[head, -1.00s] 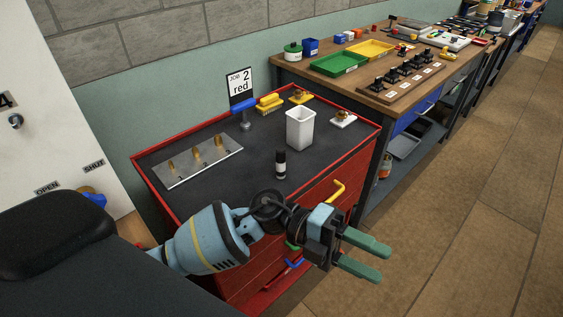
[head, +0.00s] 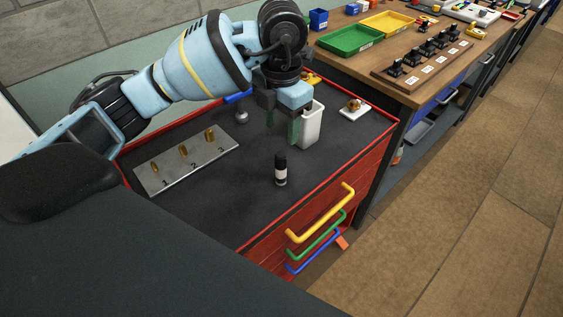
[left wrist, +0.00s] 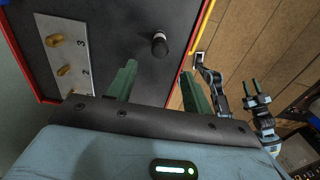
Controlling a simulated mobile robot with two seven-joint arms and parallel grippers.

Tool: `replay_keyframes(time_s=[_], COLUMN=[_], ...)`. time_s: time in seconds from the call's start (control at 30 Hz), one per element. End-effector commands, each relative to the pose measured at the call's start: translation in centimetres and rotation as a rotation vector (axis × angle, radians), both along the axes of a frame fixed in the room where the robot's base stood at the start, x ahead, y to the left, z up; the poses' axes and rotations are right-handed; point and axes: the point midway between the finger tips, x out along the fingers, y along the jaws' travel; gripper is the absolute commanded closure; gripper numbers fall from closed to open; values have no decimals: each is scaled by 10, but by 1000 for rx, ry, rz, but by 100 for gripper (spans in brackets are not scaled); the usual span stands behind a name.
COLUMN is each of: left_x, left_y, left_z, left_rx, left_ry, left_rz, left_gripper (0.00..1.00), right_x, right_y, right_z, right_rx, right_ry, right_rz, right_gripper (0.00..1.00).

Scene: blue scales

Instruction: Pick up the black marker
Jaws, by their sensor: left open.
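The black marker (head: 280,168), dark with a white band, stands upright on the dark top of the red cabinet (head: 228,190). It also shows in the left wrist view (left wrist: 160,46), seen from above just beyond the fingertips. My left gripper (head: 281,130) points down over the cabinet top, behind the marker in the head view. Its green fingers are apart, with nothing between them. My right gripper (left wrist: 252,88) shows small at the right of the left wrist view, away from the marker; its opening is too small to judge.
A white cup (head: 311,124) stands close beside my left gripper. A metal plate (head: 205,168) with brass pegs lies at the left of the top. A white pad with a brass part (head: 354,110) sits at the back right. The surface around the marker is clear.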

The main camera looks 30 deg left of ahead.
Motion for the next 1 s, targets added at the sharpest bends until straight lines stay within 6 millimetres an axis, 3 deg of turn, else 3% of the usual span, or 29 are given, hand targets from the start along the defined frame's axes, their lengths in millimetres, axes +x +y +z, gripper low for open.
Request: replay_keyframes(time_s=[0.2,0.47,0.8,1.0], left_x=[-1,0,2,2], left_y=[0,-1,2,2], left_z=[-17,-28,-70,-79], left_rx=[-4,-5,-5,-5], left_ry=[4,2,3,1], left_rz=[-1,-3,-3,-3], left_gripper=[49,49,49,49], right_x=[-10,-6,-1,0], right_y=[-2,-2,-1,1], right_z=[-5,-4,2,2], right_rx=[-6,-6,-3,2], right_ry=[22,14,-1,-1], right_rz=[5,5,2,-5], right_gripper=[64,64,64,64])
